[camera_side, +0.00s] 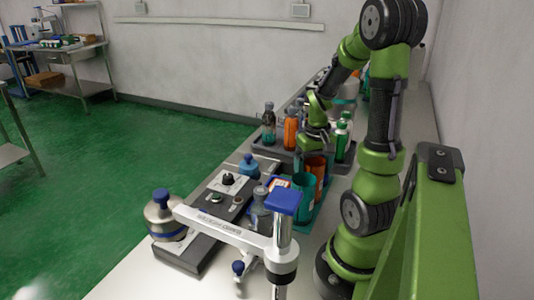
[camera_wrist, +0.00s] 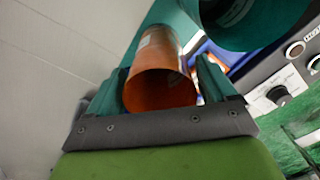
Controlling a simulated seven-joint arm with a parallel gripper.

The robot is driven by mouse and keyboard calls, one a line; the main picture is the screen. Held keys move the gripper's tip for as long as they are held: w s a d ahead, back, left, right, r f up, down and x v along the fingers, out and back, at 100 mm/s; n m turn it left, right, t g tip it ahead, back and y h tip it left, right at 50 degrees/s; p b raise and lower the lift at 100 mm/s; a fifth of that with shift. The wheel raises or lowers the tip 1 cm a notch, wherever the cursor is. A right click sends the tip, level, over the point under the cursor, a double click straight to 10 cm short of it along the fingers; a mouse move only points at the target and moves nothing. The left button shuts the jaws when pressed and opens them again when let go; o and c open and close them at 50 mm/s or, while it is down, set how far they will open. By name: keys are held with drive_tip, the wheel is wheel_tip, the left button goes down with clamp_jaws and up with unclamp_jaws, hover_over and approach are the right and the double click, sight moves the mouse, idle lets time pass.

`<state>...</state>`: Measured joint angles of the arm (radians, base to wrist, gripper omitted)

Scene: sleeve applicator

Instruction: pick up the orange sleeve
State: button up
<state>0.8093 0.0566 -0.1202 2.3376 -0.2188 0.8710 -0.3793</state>
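The orange sleeve (camera_wrist: 155,75) is a hollow open-ended tube. In the wrist view its open end faces the camera, between the two teal fingers of my gripper (camera_wrist: 165,85). The fingers flank it closely; firm contact on both sides does not show. In the side view my gripper (camera_side: 315,152) points down over the orange sleeve (camera_side: 317,171), which stands in the teal tray (camera_side: 318,208). The fingers and sleeve top partly hide each other there. A teal sleeve (camera_side: 303,184) stands just in front of it and shows at the upper right of the wrist view (camera_wrist: 250,20).
A dark tray behind holds an orange bottle (camera_side: 291,132), a dark bottle (camera_side: 269,125) and green bottles (camera_side: 341,138). In front are a control box (camera_side: 215,205), a white lever applicator (camera_side: 240,235) with a blue cap, and a metal pot (camera_side: 164,215). The teal sleeve is close beside my fingers.

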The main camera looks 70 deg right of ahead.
drive_tip(key=c, duration=0.7)
drive_tip(key=shift+r, duration=0.1)
wheel_tip(320, 180, up, 10)
drive_tip(key=shift+f, duration=0.1)
drive_tip(key=shift+r, duration=0.3)
